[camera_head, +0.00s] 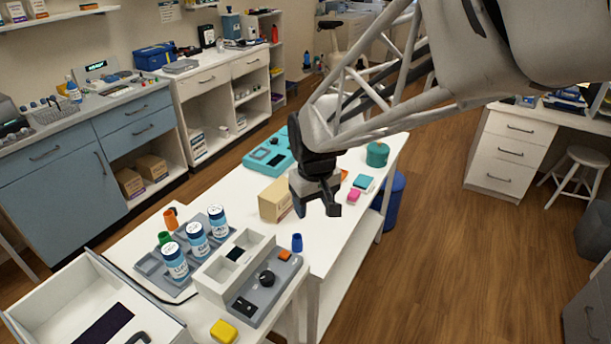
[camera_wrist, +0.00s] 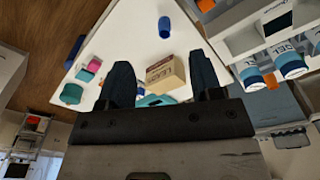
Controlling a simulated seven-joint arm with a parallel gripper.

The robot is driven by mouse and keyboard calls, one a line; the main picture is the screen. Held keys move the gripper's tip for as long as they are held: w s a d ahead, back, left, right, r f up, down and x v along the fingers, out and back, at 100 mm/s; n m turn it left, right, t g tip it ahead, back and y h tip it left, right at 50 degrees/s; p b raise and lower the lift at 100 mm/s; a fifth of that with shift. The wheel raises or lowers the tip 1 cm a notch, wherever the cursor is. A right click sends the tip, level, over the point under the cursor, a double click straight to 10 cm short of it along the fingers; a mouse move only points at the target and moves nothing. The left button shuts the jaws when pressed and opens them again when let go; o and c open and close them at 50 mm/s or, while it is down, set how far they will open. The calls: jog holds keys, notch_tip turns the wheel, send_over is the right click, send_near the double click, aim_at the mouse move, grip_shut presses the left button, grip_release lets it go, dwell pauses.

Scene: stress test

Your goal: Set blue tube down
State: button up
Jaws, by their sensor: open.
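The blue tube (camera_head: 297,243) stands upright on the white table (camera_head: 335,232), just right of the grey device with a black knob. It also shows in the wrist view (camera_wrist: 165,27), near the top, beyond my fingertips and touching neither. My gripper (camera_head: 318,209) is above the table, higher than the tube and apart from it. In the wrist view its two dark fingers (camera_wrist: 163,78) are spread with nothing between them at the tips; a cardboard box shows in the background.
A cardboard box (camera_head: 276,199) stands behind the tube. Several blue-labelled jars (camera_head: 197,240) sit in a grey tray at left. The grey knob device (camera_head: 264,290) is close to the tube. Pink (camera_head: 354,195) and teal blocks lie farther back. The table right of the tube is clear.

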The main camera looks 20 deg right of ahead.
jog(key=s+r+m, duration=0.1)
jog(key=s+r, duration=0.2)
jog(key=s, duration=0.6)
jog(key=s+d+r+m+t, duration=0.1)
jog(key=s+r, duration=0.3)
jog(key=s, duration=0.5)
jog(key=shift+d+m+t, duration=0.2)
jog(key=shift+m+t, duration=0.1)
jog(key=shift+m, duration=0.1)
